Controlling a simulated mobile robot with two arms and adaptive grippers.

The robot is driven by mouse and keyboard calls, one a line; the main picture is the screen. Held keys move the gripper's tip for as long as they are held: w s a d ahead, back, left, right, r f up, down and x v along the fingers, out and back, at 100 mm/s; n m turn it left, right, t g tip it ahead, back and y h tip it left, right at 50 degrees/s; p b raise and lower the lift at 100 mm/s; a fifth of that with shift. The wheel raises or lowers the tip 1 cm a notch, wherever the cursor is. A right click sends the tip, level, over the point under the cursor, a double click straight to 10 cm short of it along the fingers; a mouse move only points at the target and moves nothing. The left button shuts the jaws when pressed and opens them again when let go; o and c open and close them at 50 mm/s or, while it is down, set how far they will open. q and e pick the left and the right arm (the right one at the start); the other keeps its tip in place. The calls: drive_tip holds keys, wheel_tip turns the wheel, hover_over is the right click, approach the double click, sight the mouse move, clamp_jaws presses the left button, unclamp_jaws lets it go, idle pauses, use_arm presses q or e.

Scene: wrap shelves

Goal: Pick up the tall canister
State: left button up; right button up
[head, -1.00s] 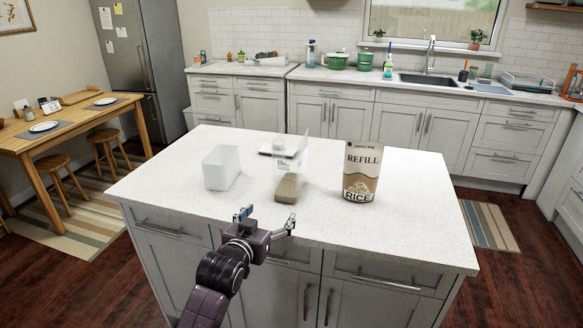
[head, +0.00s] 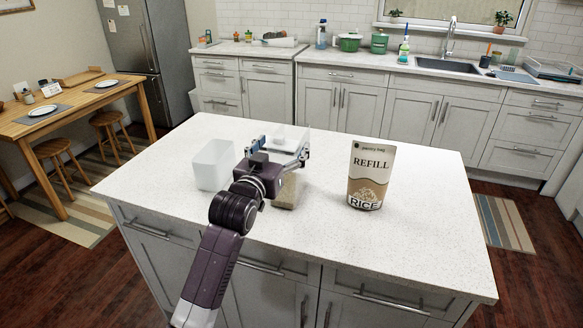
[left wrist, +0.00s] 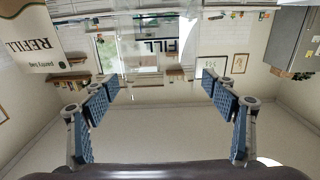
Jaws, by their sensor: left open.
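The tall canister (head: 287,195) is clear, with a tan fill in its lower part, and stands upright on the white island counter. My left gripper (head: 281,148) hides much of its middle in the head view; the clear upper part shows faintly. The gripper is open, its two fingers spread at the near side of the canister. In the left wrist view, which is upside down, the open fingers (left wrist: 160,83) have bare space between them, and a clear wall with lettering showing through it lies beyond. I cannot tell whether the fingers touch the canister. My right gripper is out of view.
A rice refill bag (head: 371,176) stands to the right of the canister. An open white bin (head: 215,166) stands close to the left. The island counter (head: 430,220) is bare at its right and front.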

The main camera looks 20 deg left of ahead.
use_arm(q)
drive_tip(key=shift+w+r, duration=0.2)
drive_tip(key=shift+w, duration=0.1)
drive_tip(key=w+p, duration=0.1)
drive_tip(key=w, duration=0.4)
drive_tip(key=shift+d+f+p, duration=0.1)
drive_tip(key=shift+p, duration=0.25)
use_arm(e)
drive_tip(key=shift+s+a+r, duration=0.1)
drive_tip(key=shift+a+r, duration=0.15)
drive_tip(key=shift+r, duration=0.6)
use_arm(q)
drive_tip(key=shift+c, duration=1.3)
drive_tip(key=c, duration=1.7)
clamp_jaws()
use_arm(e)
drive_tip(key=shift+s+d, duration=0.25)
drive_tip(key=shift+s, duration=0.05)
